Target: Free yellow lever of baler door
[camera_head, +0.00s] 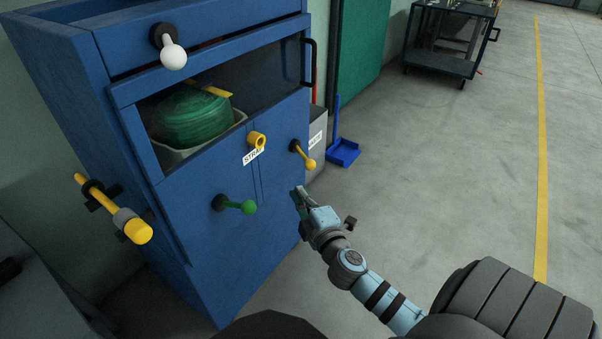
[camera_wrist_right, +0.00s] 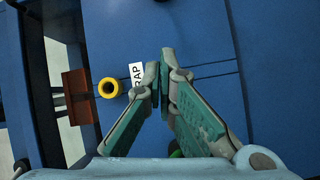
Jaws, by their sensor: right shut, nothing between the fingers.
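The blue baler (camera_head: 215,190) stands at the left with its door facing me. A smaller lever with a yellow ball knob (camera_head: 310,164) is on the right of the front, slanting down to the right. I cannot tell which one the task means. My right gripper (camera_head: 299,194) is just below the smaller lever and apart from it. In the right wrist view its fingers (camera_wrist_right: 160,72) meet near the tips, empty, before the blue panel. My left gripper is not in view.
A yellow ring (camera_head: 257,140) with a strap label, a green-knobbed lever (camera_head: 247,207) and a white-knobbed lever (camera_head: 174,57) stick out of the baler. A green bundle (camera_head: 190,115) lies inside the opening. A blue dustpan (camera_head: 344,153) and a cart (camera_head: 441,60) stand beyond. Floor at right is clear.

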